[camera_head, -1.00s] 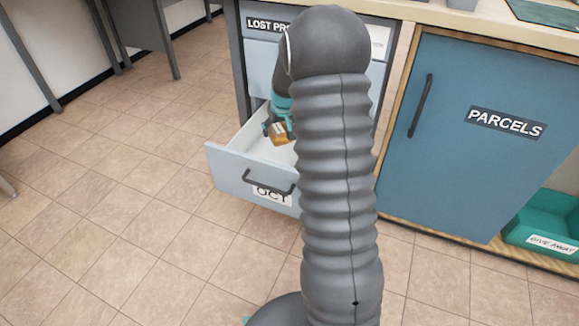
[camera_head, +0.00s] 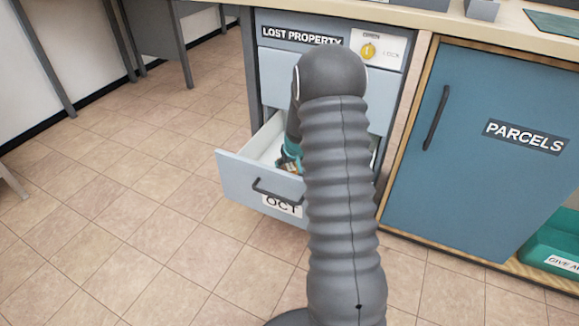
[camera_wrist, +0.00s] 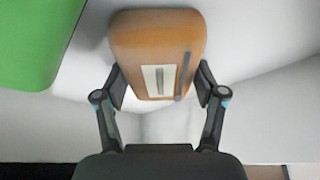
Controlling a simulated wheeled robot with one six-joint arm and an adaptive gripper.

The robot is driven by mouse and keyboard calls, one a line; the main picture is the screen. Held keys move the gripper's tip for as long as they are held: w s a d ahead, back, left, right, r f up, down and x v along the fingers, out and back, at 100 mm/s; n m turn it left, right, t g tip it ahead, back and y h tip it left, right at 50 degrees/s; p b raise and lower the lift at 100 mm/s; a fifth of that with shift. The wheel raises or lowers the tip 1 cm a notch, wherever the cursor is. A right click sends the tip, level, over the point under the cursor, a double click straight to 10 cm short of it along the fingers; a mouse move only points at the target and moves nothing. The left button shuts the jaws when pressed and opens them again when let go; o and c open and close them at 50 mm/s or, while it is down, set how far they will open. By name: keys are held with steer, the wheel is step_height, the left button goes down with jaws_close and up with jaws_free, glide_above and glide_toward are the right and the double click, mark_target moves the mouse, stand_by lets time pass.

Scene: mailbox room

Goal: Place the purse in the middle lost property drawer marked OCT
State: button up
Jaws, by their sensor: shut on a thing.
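The purse (camera_wrist: 155,35) is an orange-brown rounded block with a pale patch on its face, held between the two fingers in the wrist view. My gripper (camera_wrist: 161,88) is shut on it. In the head view my gripper (camera_head: 288,162) reaches down inside the open drawer marked OCT (camera_head: 238,174). There the purse is almost wholly hidden by the drawer front and my arm. Pale drawer surfaces surround the purse in the wrist view. I cannot tell whether it touches the drawer floor.
A green thing (camera_wrist: 32,38) lies beside the purse at the upper left of the wrist view. The cabinet is marked LOST PROPERTY (camera_head: 300,36), with a shut drawer above. The blue PARCELS door (camera_head: 465,150) is shut. A green tray (camera_head: 553,245) stands at the right. The floor at left is clear.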

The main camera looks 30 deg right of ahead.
steer(key=shift+f, duration=0.15)
steer(key=o, duration=1.3)
steer(key=shift+r, duration=0.2)
